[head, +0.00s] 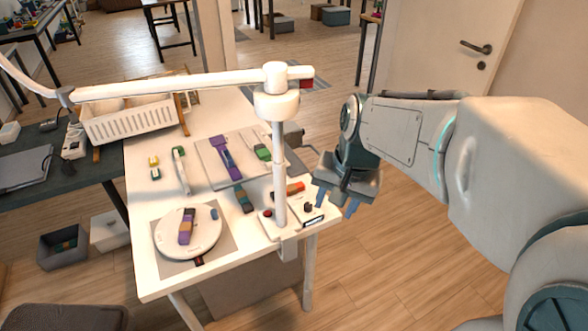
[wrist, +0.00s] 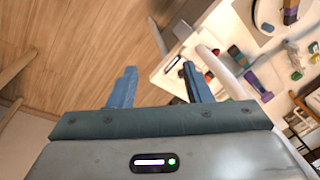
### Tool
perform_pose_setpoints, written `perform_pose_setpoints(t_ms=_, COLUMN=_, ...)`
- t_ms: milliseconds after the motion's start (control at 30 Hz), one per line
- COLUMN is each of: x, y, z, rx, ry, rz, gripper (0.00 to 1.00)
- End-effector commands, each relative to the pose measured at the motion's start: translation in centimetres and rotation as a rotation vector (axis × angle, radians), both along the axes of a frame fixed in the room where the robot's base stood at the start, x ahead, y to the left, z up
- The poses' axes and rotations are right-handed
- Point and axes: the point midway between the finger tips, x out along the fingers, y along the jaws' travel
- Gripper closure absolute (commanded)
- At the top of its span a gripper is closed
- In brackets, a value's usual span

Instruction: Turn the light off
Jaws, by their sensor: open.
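A white lamp (head: 279,170) stands at the front right corner of the table in the head view, its long arm reaching left. Its white base plate carries a red button (head: 267,213), a small black knob (head: 308,207) and a dark strip with a white line (head: 313,221). The tabletop looks brightly lit, but the lamp's glowing part is not visible. My gripper (head: 336,203) is open and empty, pointing down just right of the base plate, apart from the lamp. In the wrist view, my gripper's fingers (wrist: 160,85) are spread, with the lamp post (wrist: 220,65) to their right.
Open floor lies right of the table.

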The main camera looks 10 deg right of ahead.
Motion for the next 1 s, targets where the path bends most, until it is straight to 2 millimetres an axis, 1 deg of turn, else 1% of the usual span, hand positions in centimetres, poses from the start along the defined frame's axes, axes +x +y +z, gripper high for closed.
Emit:
perform_pose_setpoints(t_ms=33, x=1.9, y=-0.2, z=-0.5, rx=0.036, ry=0.033, rz=-0.088, gripper=0.55)
perform_pose_setpoints(t_ms=167, x=6.2, y=-0.8, z=-1.5, rx=0.127, ry=0.108, rz=-0.326, gripper=0.55)
perform_pose_setpoints(t_ms=300, x=10.8, y=-1.9, z=-3.1, rx=0.214, ry=0.195, rz=-0.582, gripper=0.55)
perform_pose_setpoints(t_ms=400, x=13.8, y=-2.9, z=-4.7, rx=0.267, ry=0.258, rz=-0.756, gripper=0.55)
perform_pose_setpoints(t_ms=500, x=16.3, y=-3.8, z=-6.3, rx=0.309, ry=0.312, rz=-0.902, gripper=0.55)
perform_pose_setpoints(t_ms=600, x=18.1, y=-4.5, z=-7.6, rx=0.339, ry=0.355, rz=-1.014, gripper=0.55)
perform_pose_setpoints(t_ms=700, x=19.2, y=-5.0, z=-8.5, rx=0.358, ry=0.384, rz=-1.088, gripper=0.55)
perform_pose_setpoints(t_ms=867, x=19.9, y=-5.1, z=-9.4, rx=0.37, ry=0.404, rz=-1.134, gripper=0.55)
perform_pose_setpoints(t_ms=967, x=20.0, y=-4.7, z=-10.4, rx=0.371, ry=0.406, rz=-1.135, gripper=0.55)
perform_pose_setpoints(t_ms=1000, x=20.0, y=-4.4, z=-11.0, rx=0.369, ry=0.406, rz=-1.135, gripper=0.55)
